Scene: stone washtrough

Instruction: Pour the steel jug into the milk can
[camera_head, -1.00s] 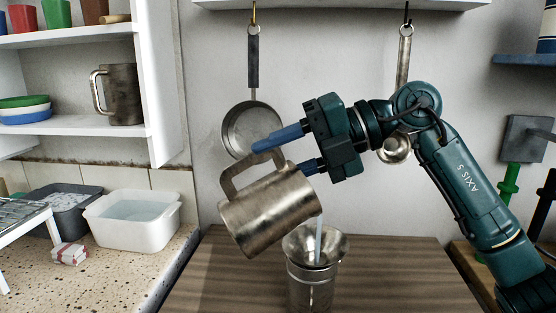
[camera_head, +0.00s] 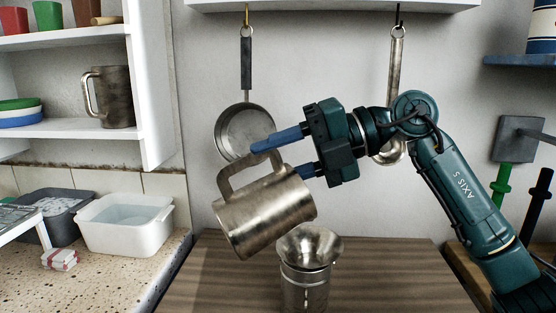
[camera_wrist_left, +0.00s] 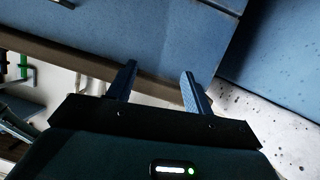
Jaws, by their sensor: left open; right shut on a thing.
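The milk can (camera_head: 304,285) stands upright on the wooden top, with a wide flared metal mouth (camera_head: 310,246). No stream shows between jug and can. The inside of the jug is hidden. My left gripper (camera_wrist_left: 160,88) is open and empty in the left wrist view, and it is out of the head view.
A white basin (camera_head: 124,224) of water and a grey tub (camera_head: 60,226) stand on the speckled counter at left. Another metal mug (camera_head: 112,97) is on the shelf. A pan (camera_head: 245,132) hangs behind the jug. The wooden top (camera_head: 215,285) is clear around the can.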

